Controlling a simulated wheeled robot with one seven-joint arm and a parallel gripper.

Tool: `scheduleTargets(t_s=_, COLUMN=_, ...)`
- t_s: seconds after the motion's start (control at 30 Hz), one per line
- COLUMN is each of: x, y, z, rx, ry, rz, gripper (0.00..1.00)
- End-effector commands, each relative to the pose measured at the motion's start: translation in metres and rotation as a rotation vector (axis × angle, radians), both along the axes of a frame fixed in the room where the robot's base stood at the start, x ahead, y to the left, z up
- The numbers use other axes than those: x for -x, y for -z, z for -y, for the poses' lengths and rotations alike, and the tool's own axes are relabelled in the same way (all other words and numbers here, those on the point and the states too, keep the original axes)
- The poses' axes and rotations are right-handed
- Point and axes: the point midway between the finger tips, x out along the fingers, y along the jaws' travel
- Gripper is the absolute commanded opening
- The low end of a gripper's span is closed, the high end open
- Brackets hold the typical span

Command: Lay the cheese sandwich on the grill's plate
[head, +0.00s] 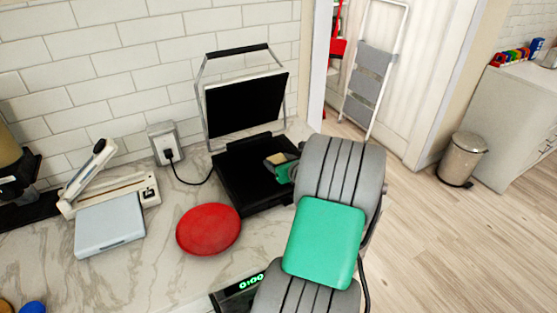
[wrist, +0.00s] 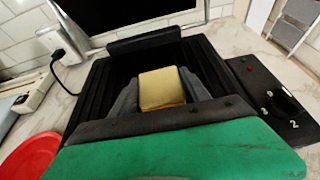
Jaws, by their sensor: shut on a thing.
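The cheese sandwich (wrist: 162,88) is a yellowish bread piece between the two fingers of my gripper (wrist: 165,92) in the wrist view. My gripper is shut on it. In the head view the sandwich (head: 276,159) shows small at the end of my gripper (head: 281,166), over the black lower plate of the grill (head: 236,182). The grill's lid (head: 245,104) stands open at the back. The ribbed plate (wrist: 100,92) lies below and around my fingers in the wrist view. I cannot tell whether the sandwich touches the plate.
A red round plate (head: 208,229) lies left of the grill, and it shows in the wrist view (wrist: 27,158). A knob panel (wrist: 270,100) is at the grill's right. A pale blue-grey box (head: 109,225) and a wall socket with cord (head: 166,143) are further left.

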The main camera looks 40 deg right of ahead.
Motion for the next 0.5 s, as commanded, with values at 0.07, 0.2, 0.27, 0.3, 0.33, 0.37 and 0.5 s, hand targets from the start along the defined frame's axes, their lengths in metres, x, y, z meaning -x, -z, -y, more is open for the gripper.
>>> scheduleTargets(t_s=0.07, x=-0.0002, y=0.0009, z=0.0006, rx=0.003, ry=0.0, rz=0.001, gripper=0.11)
scheduleTargets(t_s=0.2, x=-0.0001, y=0.0007, z=0.0004, rx=0.004, ry=0.0, rz=0.002, gripper=0.11)
scheduleTargets(t_s=0.27, x=-0.0001, y=0.0021, z=0.0004, rx=0.003, ry=0.0, rz=0.001, gripper=0.11)
scheduleTargets(t_s=0.3, x=0.0, y=0.0037, z=0.0004, rx=0.003, ry=0.0, rz=0.001, gripper=0.11)
scheduleTargets(t_s=0.33, x=0.0, y=0.0046, z=0.0004, rx=0.003, ry=0.0, rz=0.001, gripper=0.11)
scheduleTargets(t_s=0.37, x=0.0, y=0.0039, z=0.0004, rx=0.003, ry=0.0, rz=0.001, gripper=0.57)
scheduleTargets(t_s=0.5, x=0.0001, y=0.0036, z=0.0003, rx=0.003, ry=0.0, rz=0.001, gripper=0.68)
